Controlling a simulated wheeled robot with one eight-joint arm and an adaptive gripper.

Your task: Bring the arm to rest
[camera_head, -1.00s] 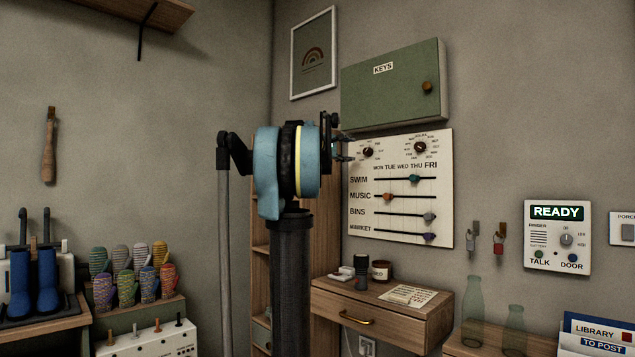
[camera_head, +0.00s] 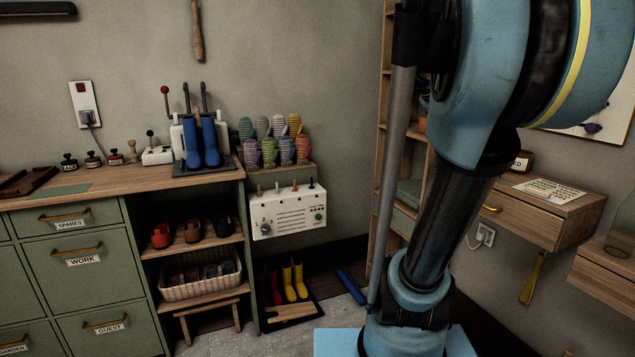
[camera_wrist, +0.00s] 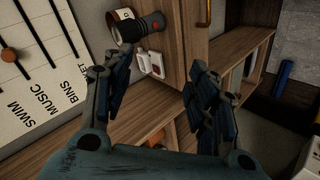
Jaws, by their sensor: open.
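My arm stands upright at the right of the head view, large and close, and its upper end runs out of the picture. My gripper (camera_wrist: 150,85) shows only in the wrist view. Its two dark fingers are spread apart with nothing between them. Beyond the fingers are a wooden drawer front and shelf (camera_wrist: 143,126). The white slider board (camera_wrist: 35,75) with SWIM, MUSIC and BINS rows lies to the left of the fingers in that view.
In the head view, a wall drawer (camera_head: 545,212) stands right of my arm. A green-drawer bench (camera_head: 85,262) with boots (camera_head: 201,145) is at left. Some floor shows between.

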